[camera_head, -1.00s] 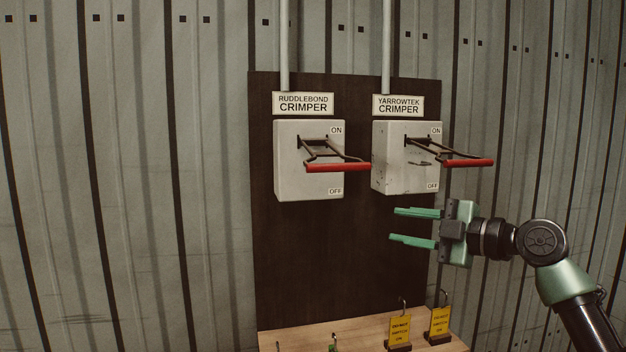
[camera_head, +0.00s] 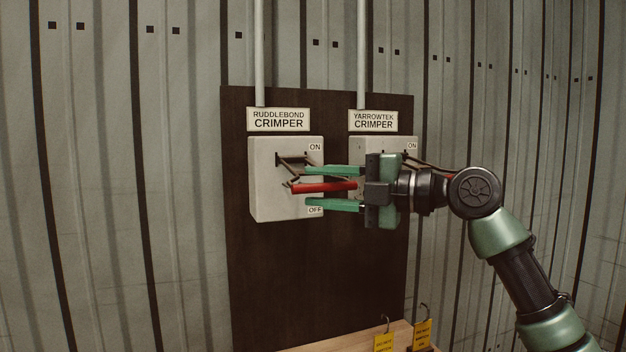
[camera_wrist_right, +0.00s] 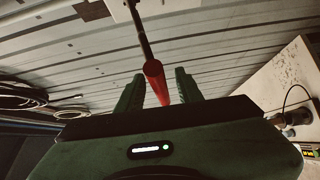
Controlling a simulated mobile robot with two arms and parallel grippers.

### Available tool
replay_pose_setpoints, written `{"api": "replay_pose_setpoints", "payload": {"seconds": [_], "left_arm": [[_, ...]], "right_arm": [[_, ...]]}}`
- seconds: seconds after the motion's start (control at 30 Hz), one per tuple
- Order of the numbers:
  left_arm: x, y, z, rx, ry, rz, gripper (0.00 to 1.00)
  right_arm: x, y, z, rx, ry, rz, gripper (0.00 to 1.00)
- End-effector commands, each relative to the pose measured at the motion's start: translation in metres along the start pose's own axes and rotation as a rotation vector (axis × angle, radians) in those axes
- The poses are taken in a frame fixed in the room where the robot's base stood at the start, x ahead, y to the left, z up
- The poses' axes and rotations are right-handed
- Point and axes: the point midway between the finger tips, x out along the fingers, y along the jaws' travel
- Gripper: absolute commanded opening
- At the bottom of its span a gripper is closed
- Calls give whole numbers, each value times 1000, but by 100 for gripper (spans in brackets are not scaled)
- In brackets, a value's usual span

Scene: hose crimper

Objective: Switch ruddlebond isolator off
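The Ruddlebond isolator (camera_head: 268,195) is a pale box on a dark board, under a sign reading Ruddlebond Crimper (camera_head: 278,119). Its red handle (camera_head: 318,187) sticks out on dark arms, between the ON and OFF labels. My right gripper (camera_head: 334,188) is open, with one green finger above the handle and one below. In the right wrist view the red bar (camera_wrist_right: 157,84) lies between the two fingers (camera_wrist_right: 158,92), with gaps visible. The Yarrowtek isolator (camera_head: 358,152) is mostly hidden behind my right gripper. My left gripper is not in view.
The dark board (camera_head: 300,290) stands against a corrugated metal wall (camera_head: 110,180). Conduits run up from both boxes. A wooden shelf (camera_head: 340,343) below carries yellow tags (camera_head: 384,343). The board below the boxes is clear.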

Motion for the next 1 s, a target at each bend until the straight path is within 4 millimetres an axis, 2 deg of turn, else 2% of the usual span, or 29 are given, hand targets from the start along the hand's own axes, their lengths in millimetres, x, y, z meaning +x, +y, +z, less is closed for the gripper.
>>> {"api": "replay_pose_setpoints", "payload": {"seconds": [0.1,0.4,0.43,0.5,0.57,1.0], "left_arm": [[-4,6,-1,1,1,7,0],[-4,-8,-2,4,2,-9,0],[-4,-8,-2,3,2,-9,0],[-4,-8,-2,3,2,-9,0],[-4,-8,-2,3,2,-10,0],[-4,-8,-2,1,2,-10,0]], "right_arm": [[11,1,0,-1,1,0,36],[14,0,0,-1,-1,0,36],[14,0,0,-1,-1,0,33],[14,0,0,-1,-1,0,14],[14,0,0,-1,-1,0,0],[14,0,0,0,0,0,0]]}}
